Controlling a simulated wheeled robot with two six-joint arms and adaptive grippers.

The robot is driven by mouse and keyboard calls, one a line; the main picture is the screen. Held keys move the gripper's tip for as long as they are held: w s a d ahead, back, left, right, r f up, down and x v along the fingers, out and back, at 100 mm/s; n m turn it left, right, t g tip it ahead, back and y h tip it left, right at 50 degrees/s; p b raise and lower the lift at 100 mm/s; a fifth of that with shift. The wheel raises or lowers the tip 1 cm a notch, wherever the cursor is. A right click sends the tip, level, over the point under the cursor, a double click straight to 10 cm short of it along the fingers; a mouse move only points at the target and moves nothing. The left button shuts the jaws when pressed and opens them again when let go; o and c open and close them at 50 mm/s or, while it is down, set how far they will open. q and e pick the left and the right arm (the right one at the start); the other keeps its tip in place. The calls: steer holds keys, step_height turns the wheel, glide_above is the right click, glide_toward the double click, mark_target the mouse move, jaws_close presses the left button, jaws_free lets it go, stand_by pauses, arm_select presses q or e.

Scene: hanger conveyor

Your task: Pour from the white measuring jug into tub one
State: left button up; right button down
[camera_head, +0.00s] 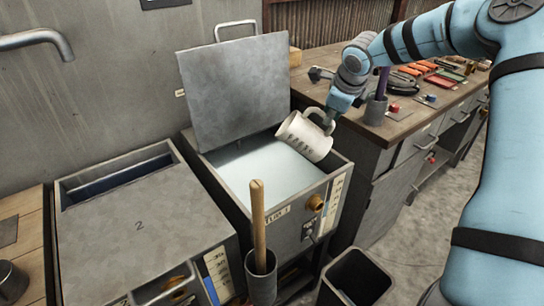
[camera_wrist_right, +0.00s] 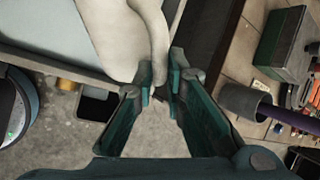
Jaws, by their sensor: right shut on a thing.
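The white measuring jug (camera_head: 305,138) is tilted well over above the open top of tub one (camera_head: 292,229), near its right back corner. Dark marks show on the jug's side. My right gripper (camera_head: 333,111) is shut on the jug's handle, on the jug's upper right side. In the right wrist view the fingertips (camera_wrist_right: 162,86) close around the handle, and the jug's pale body (camera_wrist_right: 110,38) shows only partly. Tub one holds a pale, smooth filling. No stream from the jug can be made out. My left gripper is not in view.
Tub one's grey lid (camera_head: 237,92) stands open behind it. A tub marked 2 (camera_head: 138,225) stands to the left. A wooden handle (camera_head: 257,210) rises from a grey holder in front. A workbench (camera_head: 410,125) with tools is at right, and a black bin (camera_head: 355,278) below.

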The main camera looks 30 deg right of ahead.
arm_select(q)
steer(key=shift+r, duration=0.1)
arm_select(e)
steer(key=shift+w+a+r, duration=0.1)
steer(key=shift+w+a, duration=0.1)
arm_select(q)
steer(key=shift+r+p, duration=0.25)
steer(key=shift+p, duration=0.05)
arm_select(e)
steer(key=shift+a+r+g+h, duration=0.1)
steer(key=shift+g+h, duration=0.2)
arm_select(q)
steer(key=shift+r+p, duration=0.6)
arm_select(e)
steer(key=shift+w+a, duration=0.25)
steer(key=shift+w, duration=0.05)
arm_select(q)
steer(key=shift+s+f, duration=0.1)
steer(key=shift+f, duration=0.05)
arm_select(e)
steer(key=shift+n+g+h, duration=0.3)
